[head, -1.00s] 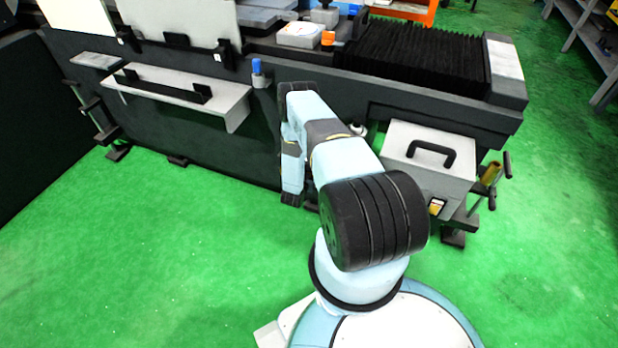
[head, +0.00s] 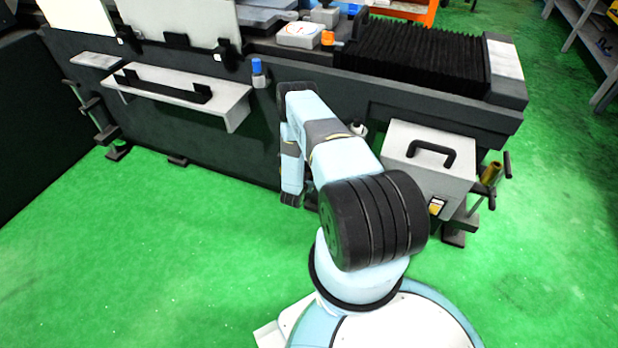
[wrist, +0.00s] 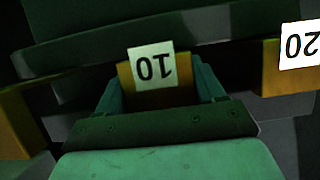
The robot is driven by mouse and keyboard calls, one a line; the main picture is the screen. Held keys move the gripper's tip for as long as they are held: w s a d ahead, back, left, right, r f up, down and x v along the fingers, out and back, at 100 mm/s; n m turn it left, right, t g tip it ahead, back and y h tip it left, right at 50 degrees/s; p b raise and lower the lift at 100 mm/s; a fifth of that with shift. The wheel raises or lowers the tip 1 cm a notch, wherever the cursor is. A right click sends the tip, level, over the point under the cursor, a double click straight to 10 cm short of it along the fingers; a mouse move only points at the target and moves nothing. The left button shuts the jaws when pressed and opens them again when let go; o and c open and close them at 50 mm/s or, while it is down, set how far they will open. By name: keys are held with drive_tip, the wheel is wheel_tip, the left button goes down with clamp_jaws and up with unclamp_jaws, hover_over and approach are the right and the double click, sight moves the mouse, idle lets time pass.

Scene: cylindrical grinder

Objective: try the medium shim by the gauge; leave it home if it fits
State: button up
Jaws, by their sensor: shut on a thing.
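In the wrist view, a brass-coloured shim block (wrist: 170,97) carries a white label that reads 10, upside down. The teal fingers of my gripper (wrist: 162,88) stand on either side of it, and the gripper is shut on it. A second brass-coloured block (wrist: 271,72), with a label reading 20, is at the right edge. Part of another brass-coloured block (wrist: 12,135) shows at the left, with no label visible. In the head view my own arm hides the gripper and these blocks. I cannot tell whether the held block is lifted or still seated.
In the head view, the dark grinder body fills the back. A white block with a round dial-like face (head: 300,34) sits on top. A grey shelf with a black bar (head: 228,103) and a grey box with a handle (head: 430,165) project forward. Green floor is clear at left.

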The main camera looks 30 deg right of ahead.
drive_tip(key=shift+s+a+f, duration=0.1)
drive_tip(key=shift+s+a, duration=0.75)
drive_tip(key=shift+a, duration=0.2)
drive_tip(key=shift+s+a, duration=0.85)
drive_tip(key=shift+a, duration=0.15)
drive_tip(key=o, duration=1.4)
drive_tip(key=shift+o, duration=0.2)
drive_tip(key=v, duration=1.3)
drive_tip(key=shift+s+a, duration=0.2)
drive_tip(key=shift+a, duration=0.05)
